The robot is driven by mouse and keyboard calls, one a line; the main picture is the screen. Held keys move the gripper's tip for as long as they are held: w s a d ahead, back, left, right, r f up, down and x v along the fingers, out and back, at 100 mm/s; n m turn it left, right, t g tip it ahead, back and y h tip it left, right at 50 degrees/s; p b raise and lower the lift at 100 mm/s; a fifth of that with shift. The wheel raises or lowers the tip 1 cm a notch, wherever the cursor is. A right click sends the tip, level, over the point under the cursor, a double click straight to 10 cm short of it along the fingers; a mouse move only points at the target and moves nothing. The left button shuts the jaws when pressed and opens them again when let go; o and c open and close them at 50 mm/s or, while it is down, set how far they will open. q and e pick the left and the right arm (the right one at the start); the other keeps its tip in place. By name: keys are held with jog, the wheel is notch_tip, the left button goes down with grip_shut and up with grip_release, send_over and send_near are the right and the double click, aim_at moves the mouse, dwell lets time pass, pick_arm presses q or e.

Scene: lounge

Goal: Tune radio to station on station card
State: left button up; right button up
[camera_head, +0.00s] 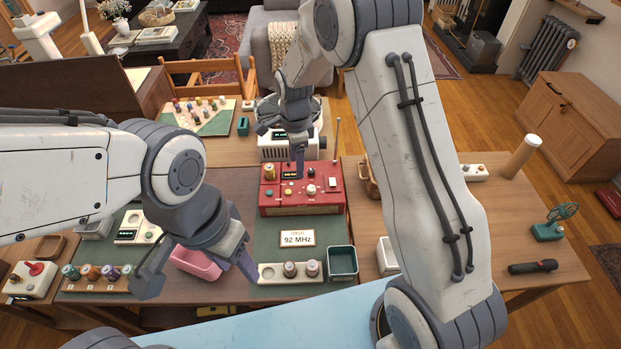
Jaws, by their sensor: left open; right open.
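A white radio-like box (275,148) stands behind the red radio. Several spools (104,273) line the left. A torch (532,267) lies on the right table, which has free room.

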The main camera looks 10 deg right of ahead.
aim_at(311, 188)
jog(key=w+d+f+m+p, duration=0.1)
jog(key=f, duration=0.4)
jog(key=w+d+f+m+p, duration=0.1)
jog(key=d+f+m, duration=0.1)
jog(key=f, duration=0.3)
jog(key=w+d+f+m+p, duration=0.1)
jog(key=f+m, duration=0.1)
jog(key=f, duration=0.4)
jog(key=shift+w+d+f, duration=0.1)
jog(key=shift+w+d, duration=0.25)
jog(key=shift+d, duration=0.05)
jog(key=shift+c, duration=0.4)
grip_shut()
